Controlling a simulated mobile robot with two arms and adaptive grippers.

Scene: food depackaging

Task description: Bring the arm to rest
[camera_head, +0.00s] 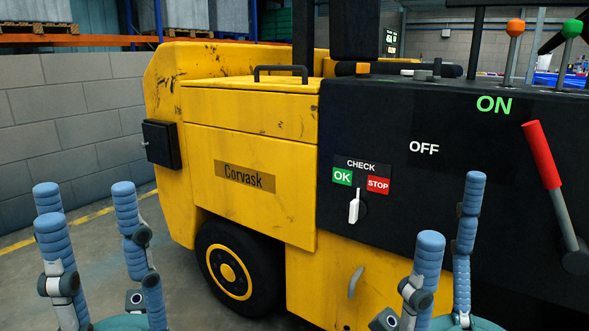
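My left gripper (90,212) is at the lower left, with its blue padded fingers upright and spread apart. It is open and empty, in front of the yellow forklift (245,155) and touching nothing that I can see. My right gripper (450,212) is at the lower right, with two blue fingers upright and apart. It is open and empty, in front of the forklift's black side panel (390,245). The lower parts of both hands and the arms are cut off by the bottom edge.
The black panel carries a white check knob (354,207) between OK and STOP labels, pointing roughly upright. A red-handled lever (541,155) beside ON and OFF labels tilts up-left, near ON. Orange (515,27) and green (572,28) knobbed levers stand above. A block wall (75,110) is at left.

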